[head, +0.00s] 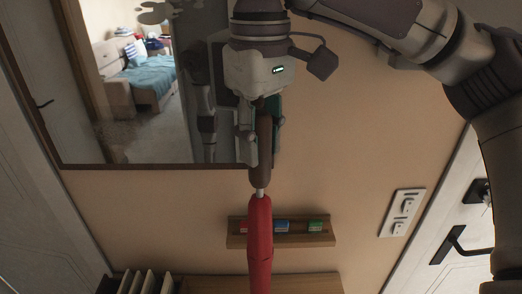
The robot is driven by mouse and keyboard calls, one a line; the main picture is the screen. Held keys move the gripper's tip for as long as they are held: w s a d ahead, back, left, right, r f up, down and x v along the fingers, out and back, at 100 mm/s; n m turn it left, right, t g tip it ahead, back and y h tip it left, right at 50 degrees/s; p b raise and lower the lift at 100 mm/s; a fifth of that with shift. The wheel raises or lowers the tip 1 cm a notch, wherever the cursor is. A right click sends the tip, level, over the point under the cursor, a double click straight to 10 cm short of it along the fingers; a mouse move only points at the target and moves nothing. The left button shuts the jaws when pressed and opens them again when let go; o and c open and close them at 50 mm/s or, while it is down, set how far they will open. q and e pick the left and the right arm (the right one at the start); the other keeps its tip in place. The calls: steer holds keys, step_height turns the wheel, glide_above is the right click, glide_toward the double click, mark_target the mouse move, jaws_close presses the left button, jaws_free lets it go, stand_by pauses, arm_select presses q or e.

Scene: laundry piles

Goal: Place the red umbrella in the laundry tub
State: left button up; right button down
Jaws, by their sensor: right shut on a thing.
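My right gripper (259,140) is at the top middle of the head view, pointing down. It is shut on the brown handle of the red umbrella (260,235). The umbrella hangs nearly straight down below the gripper, with its red folded canopy running off the bottom edge of the view, so its lower end is hidden. My left gripper is not in view. I see no laundry tub in this view.
A framed mirror (140,90) hangs on the tan wall behind the gripper, reflecting a bed. A small wooden shelf (318,240) with small coloured items is behind the umbrella. A switch panel (402,212) and a door handle (458,243) are at the right.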

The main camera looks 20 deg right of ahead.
step_height(320, 180, down, 2)
steer(key=shift+d+f+p, duration=0.1)
steer(key=shift+d+p, duration=0.05)
steer(key=shift+p, duration=0.2)
steer(key=shift+f, duration=0.2)
steer(key=c, duration=0.8)
jaws_free()
steer(key=shift+f, duration=0.15)
steer(key=shift+c, duration=0.2)
